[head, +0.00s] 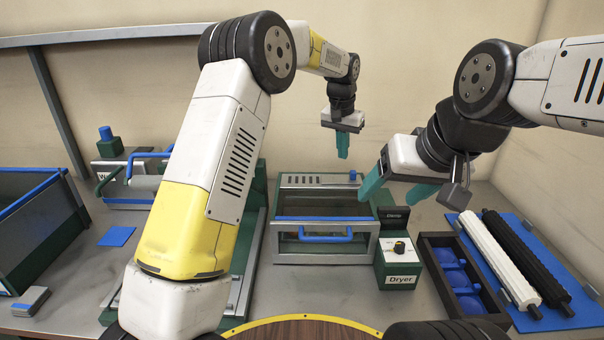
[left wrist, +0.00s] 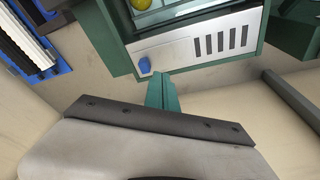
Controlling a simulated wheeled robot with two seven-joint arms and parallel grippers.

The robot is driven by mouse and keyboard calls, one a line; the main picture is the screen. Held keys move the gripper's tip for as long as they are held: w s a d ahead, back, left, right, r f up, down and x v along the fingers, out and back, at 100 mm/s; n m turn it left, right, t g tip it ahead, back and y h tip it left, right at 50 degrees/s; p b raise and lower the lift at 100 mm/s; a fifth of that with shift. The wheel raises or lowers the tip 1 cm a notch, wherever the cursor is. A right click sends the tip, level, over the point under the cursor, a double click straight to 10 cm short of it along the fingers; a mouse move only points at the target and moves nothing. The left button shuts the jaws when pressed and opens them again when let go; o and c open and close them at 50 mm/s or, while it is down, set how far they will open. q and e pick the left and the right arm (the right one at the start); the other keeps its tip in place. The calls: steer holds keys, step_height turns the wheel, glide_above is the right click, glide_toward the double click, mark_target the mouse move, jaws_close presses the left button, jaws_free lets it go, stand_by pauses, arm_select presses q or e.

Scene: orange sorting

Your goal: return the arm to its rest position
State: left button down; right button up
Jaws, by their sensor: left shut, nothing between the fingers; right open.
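My left gripper (head: 343,147) hangs at the end of my left arm (head: 215,165), fingers pointing down, above the back of the dryer (head: 322,257). Its teal fingers are together and empty. In the left wrist view the closed fingers (left wrist: 162,92) show in front of the dryer's metal top panel (left wrist: 195,45); I cannot tell whether they touch it. Part of my left arm hides the table at the left middle.
The dryer has a blue handle (head: 325,238) and a control box (head: 398,254) at its right. A yellowish round thing (left wrist: 141,4) shows inside it. A dark tray (head: 434,270) with blue compartments and white (head: 498,262) and black rollers (head: 527,258) lie right. A bin (head: 40,243) stands left.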

arm_select(q)
steer(key=s+a+r+n+t+h, duration=0.1)
steer(key=s+a+r+n+t, duration=0.15)
steer(key=s+a+r, duration=1.2)
steer(key=s+a+f+n+t, duration=0.1)
steer(key=s+a, duration=0.4)
steer(key=s, duration=0.5)
steer(key=s+a+f+n, duration=0.2)
steer(key=s+a+f, duration=0.2)
steer(key=s, duration=0.7)
steer(key=shift+s+a+f+t, duration=0.15)
steer(key=shift+s+a+t, duration=0.15)
steer(key=shift+a, duration=0.4)
stand_by(0.6)
